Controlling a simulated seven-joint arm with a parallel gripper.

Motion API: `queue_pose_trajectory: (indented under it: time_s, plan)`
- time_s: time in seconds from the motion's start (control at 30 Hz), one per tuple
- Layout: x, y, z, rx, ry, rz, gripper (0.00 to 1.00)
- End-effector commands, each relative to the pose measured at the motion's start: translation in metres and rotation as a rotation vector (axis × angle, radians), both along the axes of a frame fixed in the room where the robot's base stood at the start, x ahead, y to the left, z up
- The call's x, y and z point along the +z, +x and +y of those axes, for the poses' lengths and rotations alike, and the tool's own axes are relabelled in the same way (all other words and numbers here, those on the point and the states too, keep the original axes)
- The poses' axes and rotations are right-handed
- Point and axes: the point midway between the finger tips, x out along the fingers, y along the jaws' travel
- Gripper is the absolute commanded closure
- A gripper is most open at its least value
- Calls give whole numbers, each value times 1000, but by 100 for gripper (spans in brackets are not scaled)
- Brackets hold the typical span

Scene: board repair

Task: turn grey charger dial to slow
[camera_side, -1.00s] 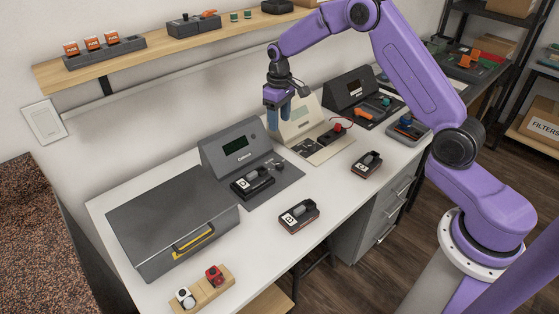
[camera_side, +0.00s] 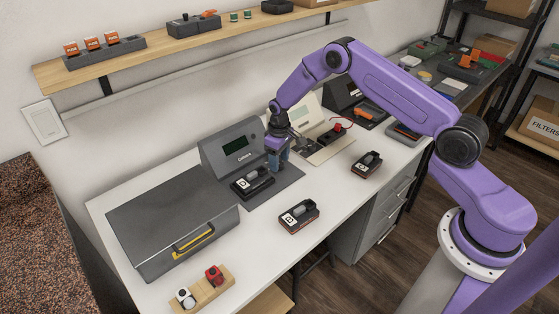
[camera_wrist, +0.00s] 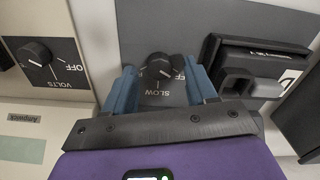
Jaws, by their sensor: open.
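The grey charger (camera_side: 229,147) stands on the white bench with its screen panel upright and a dark battery (camera_side: 252,183) on its base plate. Its black dial (camera_wrist: 160,66) shows in the wrist view on the grey plate (camera_wrist: 150,25), with SLOW printed on the gripper's side of it and another word partly hidden at its right. My gripper (camera_wrist: 162,80) is open, its blue fingers on either side of the dial with gaps visible. In the side view, my gripper (camera_side: 277,165) is low over the right part of the base plate and hides the dial.
A cream charger with a VOLTS dial (camera_wrist: 34,54) stands close beside, with a red-topped part (camera_side: 336,131) on it. Loose batteries (camera_side: 298,216) (camera_side: 367,164) lie in front. A grey case (camera_side: 172,226) is at left.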

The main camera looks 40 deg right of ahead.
Motion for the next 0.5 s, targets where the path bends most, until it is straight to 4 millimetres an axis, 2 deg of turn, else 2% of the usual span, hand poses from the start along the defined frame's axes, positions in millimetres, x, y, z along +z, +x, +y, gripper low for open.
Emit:
queue_pose_trajectory:
  time_s: [0.1, 0.4, 0.47, 0.5]
  plan:
    - [-6, -1, 0, 0, 0, 1, 44]
    - [-7, 0, 0, 0, 0, 0, 44]
    - [-7, 0, 0, 0, 0, 0, 63]
    - [-7, 0, 0, 0, 0, 0, 76]
